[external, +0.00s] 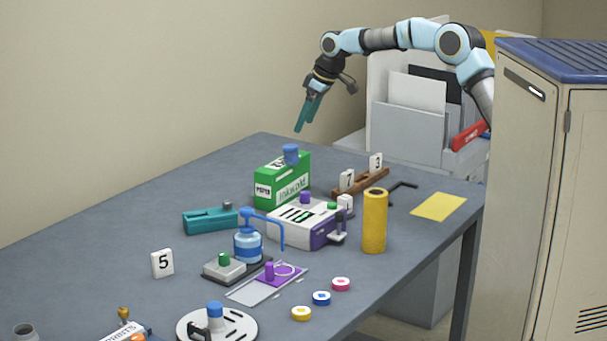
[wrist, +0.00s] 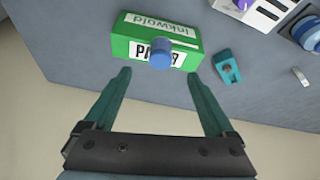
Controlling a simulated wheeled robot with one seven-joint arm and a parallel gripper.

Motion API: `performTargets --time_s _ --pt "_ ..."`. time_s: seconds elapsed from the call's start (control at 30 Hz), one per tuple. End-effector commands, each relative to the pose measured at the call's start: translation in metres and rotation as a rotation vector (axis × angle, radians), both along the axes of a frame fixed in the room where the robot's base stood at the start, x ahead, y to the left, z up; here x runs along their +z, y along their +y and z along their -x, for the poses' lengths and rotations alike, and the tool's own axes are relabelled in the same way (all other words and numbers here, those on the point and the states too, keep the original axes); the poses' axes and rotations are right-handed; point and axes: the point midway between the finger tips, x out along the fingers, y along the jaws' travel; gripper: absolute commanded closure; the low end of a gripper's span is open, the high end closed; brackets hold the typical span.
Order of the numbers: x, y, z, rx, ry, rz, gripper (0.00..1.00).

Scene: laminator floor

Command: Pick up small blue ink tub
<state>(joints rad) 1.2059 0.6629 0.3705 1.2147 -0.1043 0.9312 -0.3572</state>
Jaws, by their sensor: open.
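A small blue cylinder (external: 291,154) stands on top of the green box (external: 283,188); it also shows in the wrist view (wrist: 160,53), in front of the box's white label. A small round blue pot with a pale centre (external: 321,298) lies near the table's front edge, between a pink one (external: 341,284) and a yellow one (external: 301,313). I cannot tell for sure which blue piece is the ink tub. My gripper (external: 301,128) is open and empty, in the air above the table's far end, apart from the green box. Its two teal fingers (wrist: 160,75) flank the blue cylinder in the wrist view without touching it.
A teal stapler-like tool (external: 208,220), a white and purple box (external: 297,225), a blue bottle (external: 248,246) and a yellow roll (external: 374,222) stand around the green box. A beige locker (external: 535,180) is at right. The table's left side is mostly clear.

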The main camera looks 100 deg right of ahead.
Motion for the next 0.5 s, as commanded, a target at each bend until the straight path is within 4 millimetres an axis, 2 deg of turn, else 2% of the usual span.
performTargets --time_s 0.3,0.5 --pt "-0.039 -0.01 -0.013 -0.001 -0.001 -0.001 0.11" --pt "-0.052 -0.012 -0.018 -0.001 0.0 0.0 0.11"
